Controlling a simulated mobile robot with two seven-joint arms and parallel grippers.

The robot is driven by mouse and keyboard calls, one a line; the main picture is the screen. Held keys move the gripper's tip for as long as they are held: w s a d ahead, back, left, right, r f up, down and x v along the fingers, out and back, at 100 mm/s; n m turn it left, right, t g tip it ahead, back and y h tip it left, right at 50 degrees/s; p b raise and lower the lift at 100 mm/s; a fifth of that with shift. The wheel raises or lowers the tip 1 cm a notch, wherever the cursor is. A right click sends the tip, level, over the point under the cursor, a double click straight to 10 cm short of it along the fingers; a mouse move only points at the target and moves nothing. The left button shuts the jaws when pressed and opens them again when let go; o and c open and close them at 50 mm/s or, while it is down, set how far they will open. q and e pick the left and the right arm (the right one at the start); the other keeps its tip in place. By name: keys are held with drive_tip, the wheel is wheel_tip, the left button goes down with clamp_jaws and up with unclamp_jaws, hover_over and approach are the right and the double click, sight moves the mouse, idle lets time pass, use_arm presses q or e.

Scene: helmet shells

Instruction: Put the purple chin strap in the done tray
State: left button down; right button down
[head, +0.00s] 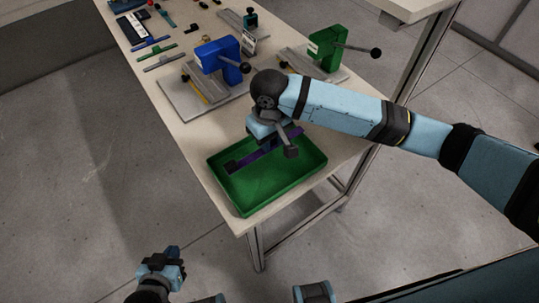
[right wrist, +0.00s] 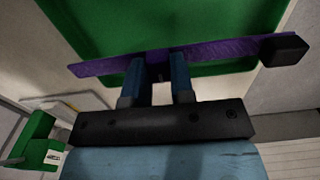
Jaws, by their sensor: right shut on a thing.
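I cannot tell whether the strap touches the tray floor. The tray is otherwise empty where I can see it. My left gripper (head: 172,256) is low at the bottom left, away from the table; its fingers are too small to read.
A blue clamp-like fixture (head: 217,56) and a green one (head: 328,46) stand on grey plates behind the tray. Straps and small parts, including a blue strap (head: 153,48), lie at the far left of the table. Bare floor surrounds the table's near end.

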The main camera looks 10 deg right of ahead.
sight(270, 162)
wheel_tip(270, 162, down, 2)
drive_tip(key=shift+f, duration=0.1)
wheel_tip(270, 162, down, 4)
drive_tip(key=shift+f+b, duration=0.25)
drive_tip(key=shift+b, duration=0.1)
drive_tip(key=c, duration=1)
unclamp_jaws()
drive_tip(key=shift+f, duration=0.1)
